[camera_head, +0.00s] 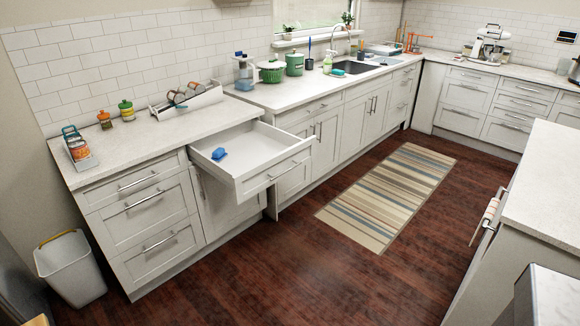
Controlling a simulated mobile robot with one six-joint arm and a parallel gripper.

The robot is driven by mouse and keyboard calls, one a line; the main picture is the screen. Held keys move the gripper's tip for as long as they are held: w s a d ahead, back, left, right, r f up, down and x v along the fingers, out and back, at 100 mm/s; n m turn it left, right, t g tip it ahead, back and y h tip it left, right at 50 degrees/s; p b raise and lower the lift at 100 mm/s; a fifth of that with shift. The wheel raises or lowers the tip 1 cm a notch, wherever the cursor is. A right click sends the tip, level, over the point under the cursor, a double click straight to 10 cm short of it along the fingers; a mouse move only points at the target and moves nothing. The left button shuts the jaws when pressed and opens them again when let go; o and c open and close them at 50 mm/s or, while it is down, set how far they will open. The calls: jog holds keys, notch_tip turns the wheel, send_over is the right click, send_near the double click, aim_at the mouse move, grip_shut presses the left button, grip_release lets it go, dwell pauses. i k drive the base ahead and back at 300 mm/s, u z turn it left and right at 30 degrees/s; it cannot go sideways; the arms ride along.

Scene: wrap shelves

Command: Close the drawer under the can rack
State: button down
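A white drawer (285,172) stands pulled well out from the base cabinets on the left side of the kitchen. Its inside is visible, and a small blue object (219,154) lies in it near the left side. On the counter above and behind the drawer sits a white slanted rack (205,97) with several round items in it, which may be cans; they are too small to tell for sure. My gripper is not in view.
White drawers (146,204) left of the open one are shut. A white bin (72,270) stands on the floor at the far left. A striped rug (390,195) lies right of the drawer. A pale-topped island (545,190) stands at the right. The wooden floor before the drawer is clear.

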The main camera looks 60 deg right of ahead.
aim_at(260, 155)
jog(key=z, duration=0.55)
jog(key=i, duration=0.95)
jog(key=z, duration=0.2)
jog(key=k, duration=0.95)
jog(key=z, duration=0.2)
jog(key=i, duration=0.45)
jog(key=u, duration=0.05)
